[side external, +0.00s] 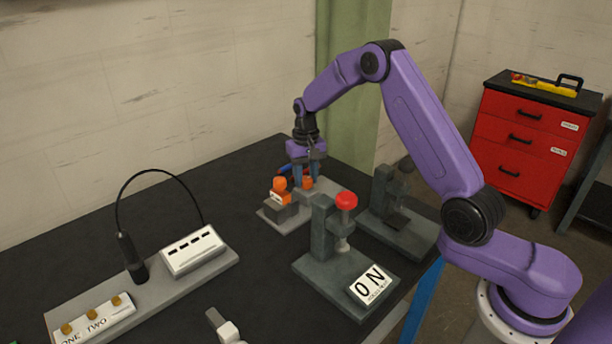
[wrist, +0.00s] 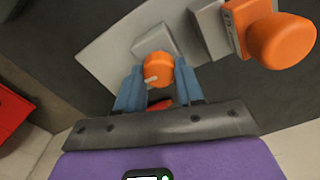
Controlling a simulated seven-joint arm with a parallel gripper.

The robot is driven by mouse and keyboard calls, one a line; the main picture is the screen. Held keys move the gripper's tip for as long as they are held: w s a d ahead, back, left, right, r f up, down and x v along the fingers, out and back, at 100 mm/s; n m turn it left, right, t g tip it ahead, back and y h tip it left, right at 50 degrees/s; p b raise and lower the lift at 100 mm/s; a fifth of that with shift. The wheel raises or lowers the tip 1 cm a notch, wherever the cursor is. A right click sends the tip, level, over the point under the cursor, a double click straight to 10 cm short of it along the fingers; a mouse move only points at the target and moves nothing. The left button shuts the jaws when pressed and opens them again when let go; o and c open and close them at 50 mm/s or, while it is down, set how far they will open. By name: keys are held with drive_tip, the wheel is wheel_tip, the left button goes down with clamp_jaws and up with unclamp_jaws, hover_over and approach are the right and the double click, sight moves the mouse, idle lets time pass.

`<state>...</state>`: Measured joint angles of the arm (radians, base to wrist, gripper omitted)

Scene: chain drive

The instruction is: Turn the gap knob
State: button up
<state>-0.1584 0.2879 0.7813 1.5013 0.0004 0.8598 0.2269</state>
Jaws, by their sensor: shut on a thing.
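A small orange knob (wrist: 156,70) with a pale pointer mark sits on a grey block on a light grey base plate (wrist: 110,62). My gripper (wrist: 158,88) has its blue fingers on either side of this knob and is shut on it. In the side external view my gripper (side external: 306,174) points down over the same orange knob (side external: 308,183), partly hidden by the fingers. A second, larger orange knob (wrist: 281,40) stands on a neighbouring block to the right in the wrist view. It also shows in the side external view (side external: 279,184). The label beside it is too small to read.
A dark grey press-like stand with a red knob (side external: 346,200) and an "ON" label stands close in front. Another dark stand (side external: 395,215) is to the right. A panel with a cable and switches (side external: 190,250) lies at left. The black table (side external: 180,205) is bare between them.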

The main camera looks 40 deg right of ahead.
sight(306, 178)
drive_tip(key=shift+n, duration=0.3)
drive_tip(key=o, duration=1)
drive_tip(key=shift+o, duration=0.2)
drive_tip(key=shift+r, duration=0.1)
wheel_tip(306, 178, up, 17)
drive_tip(key=shift+r, duration=0.15)
